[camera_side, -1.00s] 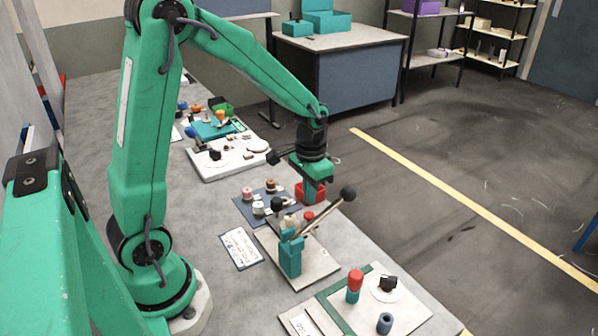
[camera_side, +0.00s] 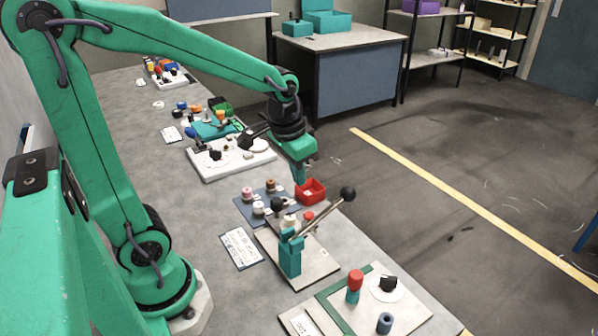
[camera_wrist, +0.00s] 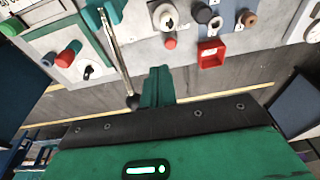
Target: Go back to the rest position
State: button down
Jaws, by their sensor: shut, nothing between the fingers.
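The lever rod also shows in the wrist view (camera_wrist: 116,50).
A grey mat (camera_side: 243,211) with several spools lies left of the bin. A board (camera_side: 415,314) with a red-topped peg and a black knob is nearest. A white panel (camera_side: 215,170) with a dial stands farther back. Open floor (camera_side: 420,160) lies right of the table.

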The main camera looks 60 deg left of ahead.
jog(key=s+d+r+t, duration=0.2)
jog(key=s+r, duration=0.4)
jog(key=s, duration=0.3)
jog(key=shift+s+d+r+t, duration=0.3)
jog(key=shift+s+r+t, duration=0.1)
jog(key=shift+t, duration=0.3)
